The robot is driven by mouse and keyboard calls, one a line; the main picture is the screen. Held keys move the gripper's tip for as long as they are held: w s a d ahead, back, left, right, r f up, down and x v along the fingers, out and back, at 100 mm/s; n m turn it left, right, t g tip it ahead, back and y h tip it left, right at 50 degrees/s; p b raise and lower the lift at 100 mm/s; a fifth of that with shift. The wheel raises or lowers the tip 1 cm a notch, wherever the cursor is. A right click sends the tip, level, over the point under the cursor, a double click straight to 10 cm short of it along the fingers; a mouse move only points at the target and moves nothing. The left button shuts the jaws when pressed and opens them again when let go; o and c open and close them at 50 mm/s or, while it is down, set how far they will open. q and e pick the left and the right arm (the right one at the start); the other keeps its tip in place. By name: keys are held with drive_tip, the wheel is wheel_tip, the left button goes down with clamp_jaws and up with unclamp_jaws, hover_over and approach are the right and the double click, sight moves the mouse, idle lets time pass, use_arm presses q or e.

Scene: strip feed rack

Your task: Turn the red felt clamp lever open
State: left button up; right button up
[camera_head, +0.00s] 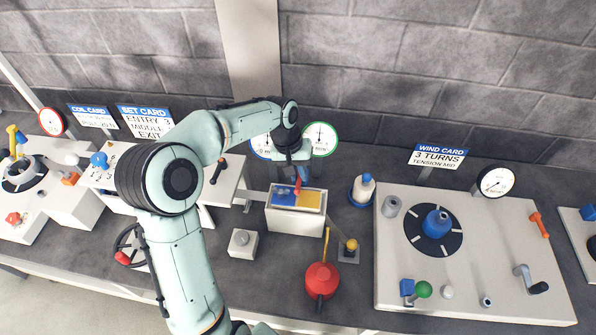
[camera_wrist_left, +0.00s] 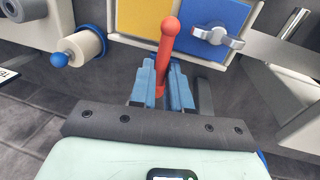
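The red felt clamp lever (camera_wrist_left: 166,52) has a round knob and stands over a box (camera_head: 295,219) with a blue and yellow top. In the head view the red lever (camera_head: 298,187) shows just below my left gripper (camera_head: 297,177). In the left wrist view the blue fingers of my left gripper (camera_wrist_left: 163,86) are on both sides of the red shaft, with almost no gap, and look shut on it. The knob sticks out beyond the fingertips. A silver wing-shaped handle (camera_wrist_left: 218,36) sits on the blue panel. My right gripper is not in view.
Two round gauges (camera_head: 320,138) stand behind the box. A white spool with a blue knob (camera_head: 362,188) is to its right. A red oil can (camera_head: 321,280) and a small grey block (camera_head: 243,243) stand in front. A large winding plate (camera_head: 480,275) fills the right.

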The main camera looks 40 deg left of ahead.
use_arm(q)
clamp_jaws()
